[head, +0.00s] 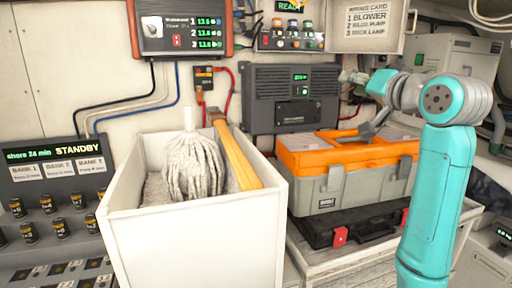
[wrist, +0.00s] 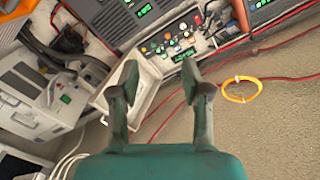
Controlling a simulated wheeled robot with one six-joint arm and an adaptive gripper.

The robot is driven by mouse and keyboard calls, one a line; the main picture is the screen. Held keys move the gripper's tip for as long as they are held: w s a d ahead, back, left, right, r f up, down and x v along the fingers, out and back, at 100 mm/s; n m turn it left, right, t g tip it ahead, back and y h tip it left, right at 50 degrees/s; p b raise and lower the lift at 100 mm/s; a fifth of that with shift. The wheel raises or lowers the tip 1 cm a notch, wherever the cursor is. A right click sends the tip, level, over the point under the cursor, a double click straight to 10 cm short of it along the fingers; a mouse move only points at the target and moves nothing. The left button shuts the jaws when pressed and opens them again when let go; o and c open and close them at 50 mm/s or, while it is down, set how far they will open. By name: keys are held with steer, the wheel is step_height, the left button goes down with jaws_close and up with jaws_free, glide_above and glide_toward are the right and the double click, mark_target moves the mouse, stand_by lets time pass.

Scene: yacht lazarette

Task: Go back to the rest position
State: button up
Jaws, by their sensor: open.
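My arm, teal with grey joints, rises at the right of the head view and bends left at its top. My gripper (head: 346,76) shows small there, to the right of the dark grey wall unit (head: 292,97) and above the orange-lidded toolbox (head: 345,152). In the wrist view my gripper (wrist: 160,76) has its two fingers spread apart. Nothing is between them, and they appear clear of the wall panel beyond.
A white bin (head: 195,237) holds a mop head and a wooden-handled tool. A black case (head: 345,228) lies under the toolbox. The wiring-card door (head: 366,27) stands open near my arm. A yellow cable loop (wrist: 240,90) and red cables run along the wall.

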step_height(320, 180, down, 26)
steer(key=m+h, duration=0.1)
steer(key=h, duration=0.1)
steer(key=s+a+f+h, duration=0.1)
steer(key=s+f, duration=0.6)
steer(key=f, duration=0.5)
steer(key=s+a+f+h, duration=0.1)
steer(key=s+f, duration=0.6)
steer(key=f, duration=0.4)
steer(key=s+f+g, duration=0.1)
steer(key=s+f, duration=0.3)
steer(key=s, duration=0.3)
steer(key=s+f+h, duration=0.1)
steer(key=s+f, duration=0.3)
steer(key=s, duration=0.3)
steer(key=s+f+g, duration=0.1)
steer(key=s+f, duration=0.2)
steer(key=s, duration=0.3)
steer(key=s+a+r+n, duration=0.1)
steer(key=s+n, duration=0.1)
steer(key=s, duration=1)
steer(key=s+a+r+n, duration=0.1)
steer(key=s+r+n, duration=0.1)
steer(key=s, duration=1.1)
steer(key=shift+r+g, duration=0.2)
steer(key=shift+g, duration=0.1)
